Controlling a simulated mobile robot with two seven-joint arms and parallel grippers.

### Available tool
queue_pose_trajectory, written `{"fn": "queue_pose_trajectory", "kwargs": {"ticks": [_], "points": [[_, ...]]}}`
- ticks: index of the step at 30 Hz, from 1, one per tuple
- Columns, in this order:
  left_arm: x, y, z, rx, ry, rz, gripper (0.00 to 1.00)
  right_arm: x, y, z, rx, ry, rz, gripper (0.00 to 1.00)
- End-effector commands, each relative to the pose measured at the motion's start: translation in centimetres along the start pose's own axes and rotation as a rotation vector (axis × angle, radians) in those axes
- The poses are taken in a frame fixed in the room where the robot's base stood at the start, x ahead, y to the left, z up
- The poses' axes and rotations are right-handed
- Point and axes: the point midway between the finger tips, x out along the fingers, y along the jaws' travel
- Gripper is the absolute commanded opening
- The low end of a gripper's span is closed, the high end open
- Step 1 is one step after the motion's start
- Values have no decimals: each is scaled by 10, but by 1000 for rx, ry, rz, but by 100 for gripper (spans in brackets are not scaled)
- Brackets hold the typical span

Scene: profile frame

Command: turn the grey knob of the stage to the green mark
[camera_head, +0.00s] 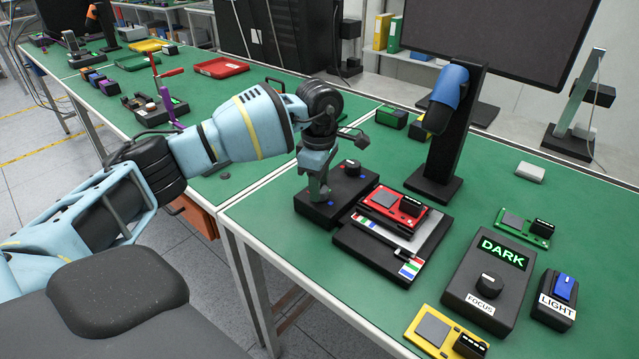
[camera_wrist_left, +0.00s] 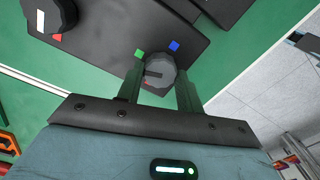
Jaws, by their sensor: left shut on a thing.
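The stage is a black box (camera_head: 348,201) on the green table; its top (camera_wrist_left: 115,40) also shows in the left wrist view. My left gripper (camera_head: 320,193) reaches down onto its near end. In the left wrist view the gripper (camera_wrist_left: 160,88) is shut on the grey knob (camera_wrist_left: 162,68), one finger on each side. A dark line on the knob points left, between the green mark (camera_wrist_left: 139,54) and a red mark partly hidden by the knob and finger. A blue mark (camera_wrist_left: 174,46) lies beyond the knob. My right gripper is not in view.
A second dark knob (camera_wrist_left: 55,14) sits on the stage. To the right are a black tray (camera_head: 358,246) with a red board (camera_head: 393,206), a lamp stand (camera_head: 440,160), a DARK display box (camera_head: 490,280), a LIGHT switch (camera_head: 555,298) and a yellow board (camera_head: 432,330).

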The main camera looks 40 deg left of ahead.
Motion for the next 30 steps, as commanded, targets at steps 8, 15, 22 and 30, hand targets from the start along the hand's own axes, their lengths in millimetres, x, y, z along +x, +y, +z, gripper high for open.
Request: {"fn": "queue_pose_trajectory", "kwargs": {"ticks": [8, 15, 22, 30], "points": [[0, 0, 0, 197, 1, 0, 14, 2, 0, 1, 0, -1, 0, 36], [0, 1, 0, 296, 1, 1, 14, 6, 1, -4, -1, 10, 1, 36], [0, 1, 0, 331, 0, 1, 14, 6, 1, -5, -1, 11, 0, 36], [0, 1, 0, 334, 0, 1, 14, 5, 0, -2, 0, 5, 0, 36]]}}
